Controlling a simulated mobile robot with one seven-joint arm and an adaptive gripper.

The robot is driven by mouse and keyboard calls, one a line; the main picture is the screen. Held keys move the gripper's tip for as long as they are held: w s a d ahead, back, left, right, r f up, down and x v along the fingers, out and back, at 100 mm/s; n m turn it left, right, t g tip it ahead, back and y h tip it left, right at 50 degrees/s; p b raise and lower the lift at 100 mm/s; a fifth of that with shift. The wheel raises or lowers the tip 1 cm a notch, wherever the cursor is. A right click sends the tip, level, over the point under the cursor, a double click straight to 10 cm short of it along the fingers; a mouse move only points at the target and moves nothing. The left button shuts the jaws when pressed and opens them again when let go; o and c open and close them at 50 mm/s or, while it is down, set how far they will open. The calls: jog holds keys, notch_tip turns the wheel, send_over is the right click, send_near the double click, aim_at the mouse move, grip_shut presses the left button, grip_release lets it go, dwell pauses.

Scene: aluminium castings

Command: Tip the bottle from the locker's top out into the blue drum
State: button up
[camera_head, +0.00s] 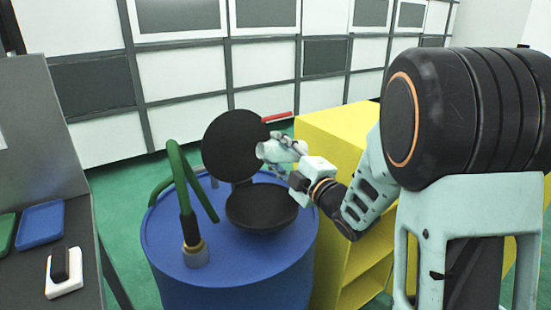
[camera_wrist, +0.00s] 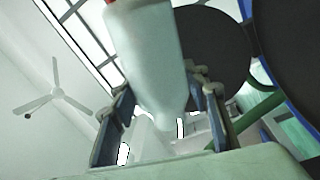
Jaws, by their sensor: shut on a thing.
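The blue drum (camera_head: 165,245) stands in the middle of the head view. On its top sits a black funnel (camera_head: 262,210) with its round black lid (camera_head: 232,145) raised. My gripper (camera_head: 287,147) is above the funnel's right side, beside the lid, shut on a pale bottle (camera_head: 272,151). In the wrist view the whitish bottle (camera_wrist: 148,60) lies between the two fingers, with a red part at the frame's top edge. The bottle looks tilted; its mouth and any flow cannot be made out. The yellow locker (camera_head: 335,125) stands right of the drum.
A green hose or pump (camera_head: 180,185) rises from the drum's left side. A dark bench at left holds a blue tray (camera_head: 40,223) and a black-and-white item (camera_head: 63,275). Green floor lies open behind the drum.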

jog(key=shift+f+n+b, duration=0.25)
jog(key=shift+n+b, duration=0.95)
jog(key=shift+b, duration=0.45)
jog(key=n+b, duration=0.1)
jog(key=b, duration=0.1)
jog(key=n+b, duration=0.1)
jog(key=n, duration=0.1)
jog(key=shift+r+b, duration=0.35)
jog(key=shift+b, duration=0.05)
jog(key=shift+r+n, duration=0.1)
jog(key=shift+n, duration=0.2)
jog(key=shift+w+d+r+p, duration=0.15)
jog(key=shift+r+p, duration=0.3)
jog(key=r+m+p, duration=0.2)
jog(key=w+d+r+m+p, duration=0.1)
jog(key=r+m+p, duration=0.1)
jog(key=p, duration=0.1)
jog(key=d+r+m+p, duration=0.1)
jog(key=r+m+p, duration=0.1)
jog(key=p, duration=0.1)
jog(key=shift+w+d+r, duration=0.1)
jog(key=shift+w+r, duration=0.15)
jog(key=shift+w, duration=0.05)
jog(key=w+d+r+m+h+p, duration=0.1)
jog(key=w+d+r+m+p, duration=0.2)
jog(key=r+m+p, duration=0.8)
jog(key=shift+d+m+h+p, duration=0.3)
jog(key=shift+d+m+p, duration=0.55)
jog(key=shift+m+p, duration=1.15)
